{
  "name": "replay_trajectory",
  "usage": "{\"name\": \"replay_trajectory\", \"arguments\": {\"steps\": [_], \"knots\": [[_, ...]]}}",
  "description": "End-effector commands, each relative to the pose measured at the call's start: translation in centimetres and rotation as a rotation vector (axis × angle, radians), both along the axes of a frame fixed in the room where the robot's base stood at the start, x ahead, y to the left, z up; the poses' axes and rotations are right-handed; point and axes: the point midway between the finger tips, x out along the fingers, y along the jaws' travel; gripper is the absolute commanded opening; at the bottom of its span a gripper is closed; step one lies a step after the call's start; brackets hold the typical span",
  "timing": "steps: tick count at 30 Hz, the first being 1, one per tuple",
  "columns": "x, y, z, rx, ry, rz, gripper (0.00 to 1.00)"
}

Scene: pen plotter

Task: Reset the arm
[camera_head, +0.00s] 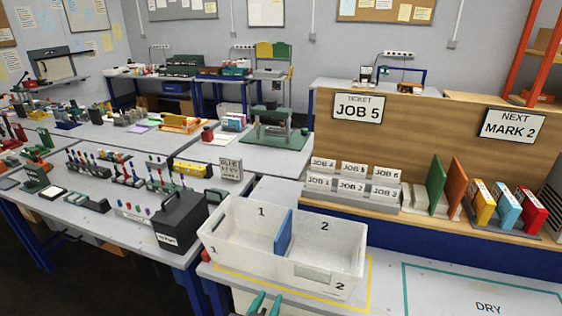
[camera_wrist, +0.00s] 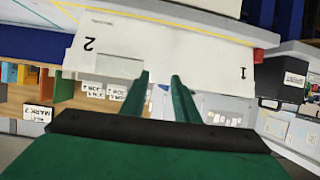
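My gripper (camera_head: 264,304) shows at the bottom edge of the head view, in front of the white two-compartment bin (camera_head: 330,275). In the wrist view my gripper (camera_wrist: 161,80) has two green fingers that stand apart with nothing between them. The bin (camera_wrist: 190,45) appears upside down there, beyond the fingertips, with its labels 1 and 2 visible. A blue divider (camera_head: 283,232) separates its two compartments. The rest of my arm is out of the head view.
A board reading JOB 5 (camera_head: 358,107) stands behind small job cards (camera_head: 350,187) and coloured boxes (camera_head: 507,205). A black box (camera_head: 181,222) stands left of the bin. The DRY area (camera_head: 485,300) at right is clear.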

Motion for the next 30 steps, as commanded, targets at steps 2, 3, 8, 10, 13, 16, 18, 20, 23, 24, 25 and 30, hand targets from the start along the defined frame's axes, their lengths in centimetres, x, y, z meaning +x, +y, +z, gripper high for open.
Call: {"name": "replay_trajectory", "arguments": {"steps": [2,3,8,10,13,16,18,20,23,24,25,30], "knots": [[-0.8,-0.1,-1.1,-0.005,0.006,0.017,0.28],[-1.2,-0.1,-1.7,-0.006,0.006,0.026,0.28],[-3.4,0.3,-4.3,-0.014,0.01,0.084,0.28],[-4.9,0.5,-5.7,-0.014,0.009,0.116,0.28],[-7.2,0.6,-7.4,-0.015,0.004,0.155,0.28],[-9.7,0.6,-8.9,-0.014,-0.003,0.189,0.28],[-11.5,0.6,-9.7,-0.012,-0.009,0.21,0.28],[-13.1,0.5,-10.4,-0.008,-0.015,0.226,0.28],[-15.7,0.4,-11.0,-0.004,-0.027,0.248,0.28],[-16.8,0.3,-11.2,-0.001,-0.032,0.255,0.28],[-17.7,0.2,-11.4,0.0,-0.036,0.26,0.28],[-22.4,-0.4,-11.5,0.007,-0.062,0.278,0.28]]}}
